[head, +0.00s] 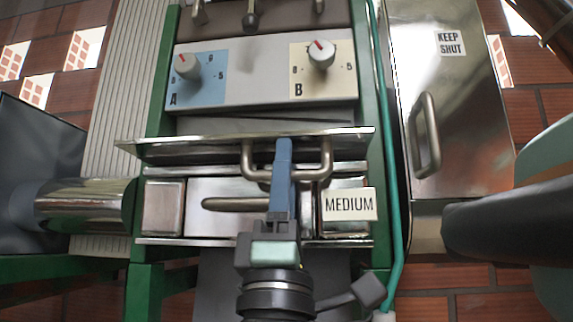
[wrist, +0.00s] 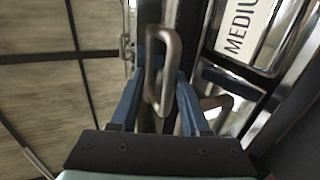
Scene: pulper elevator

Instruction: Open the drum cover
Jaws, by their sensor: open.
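The drum cover appears to be the metal plate (head: 205,146) seen almost edge-on below the dials in the head view. Its bent metal handle (head: 325,165) sticks out from the front. My gripper (head: 284,148) reaches up to this handle, its blue fingers overlapping the middle of the bar. In the wrist view the handle loop (wrist: 173,45) stands between the two fingers of my gripper (wrist: 160,85), which are apart on either side of it. I cannot tell whether either finger touches the bar. The wrist hides part of the machine below the handle.
Above is a panel with dial A (head: 187,66) and dial B (head: 321,55). A block labelled MEDIUM (head: 348,204) sits below right of the handle. A metal lid marked KEEP SHUT (head: 465,120), with its own handle (head: 424,135), is at right. A green hose (head: 398,200) runs between.

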